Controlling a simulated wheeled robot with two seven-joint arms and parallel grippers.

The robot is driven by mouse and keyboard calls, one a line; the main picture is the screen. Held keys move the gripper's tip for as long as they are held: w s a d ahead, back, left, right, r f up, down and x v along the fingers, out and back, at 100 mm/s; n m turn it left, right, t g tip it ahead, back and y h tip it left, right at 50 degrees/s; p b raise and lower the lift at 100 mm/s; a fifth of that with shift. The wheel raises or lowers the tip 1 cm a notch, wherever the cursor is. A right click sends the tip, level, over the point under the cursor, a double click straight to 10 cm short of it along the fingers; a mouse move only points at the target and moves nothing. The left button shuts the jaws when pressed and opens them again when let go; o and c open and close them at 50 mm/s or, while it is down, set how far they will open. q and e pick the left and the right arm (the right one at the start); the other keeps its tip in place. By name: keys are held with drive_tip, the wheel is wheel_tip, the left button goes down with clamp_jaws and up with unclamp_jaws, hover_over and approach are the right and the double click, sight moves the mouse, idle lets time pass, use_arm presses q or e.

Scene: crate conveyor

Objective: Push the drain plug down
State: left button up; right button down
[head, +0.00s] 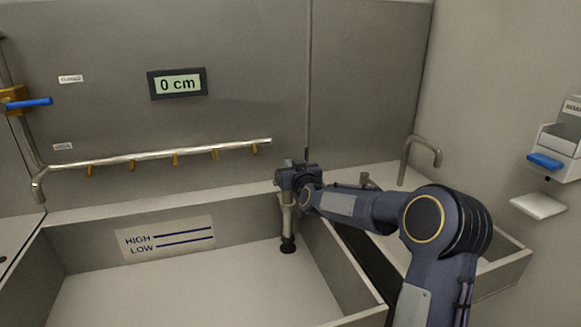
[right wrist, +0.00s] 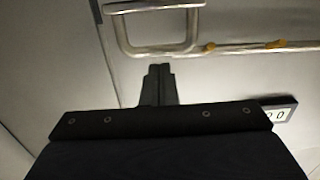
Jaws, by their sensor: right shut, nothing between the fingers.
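An upright grey rod with a black foot, which looks like the drain plug (head: 288,218), stands at the far right corner of the sink basin. Its foot is at the basin floor; I cannot tell how far down it sits. My right gripper (head: 290,178) is at the top of the rod and hides its upper end. I cannot tell whether they touch. In the right wrist view the right gripper's fingers (right wrist: 159,85) are together with nothing between them. The plug cannot be made out in that view. My left gripper is not in view.
The basin has a label (head: 167,239) with HIGH and LOW lines. A wall display (head: 177,84) reads 0 cm. A pipe with nozzles (head: 160,156) runs along the back wall. A curved faucet (head: 431,152) stands right of my gripper. The basin middle is empty.

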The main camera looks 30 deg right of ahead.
drive_tip(key=shift+f, duration=0.25)
wheel_tip(320, 180, down, 4)
drive_tip(key=b, duration=0.4)
drive_tip(key=shift+f+b, duration=0.2)
drive_tip(key=shift+b, duration=0.1)
drive_tip(key=s+a+r, duration=0.2)
drive_tip(key=s+r, duration=0.2)
drive_tip(key=s, duration=0.6)
drive_tip(key=shift+s+a+r, duration=0.25)
drive_tip(key=shift+a+r, duration=0.05)
drive_tip(key=shift+r, duration=0.05)
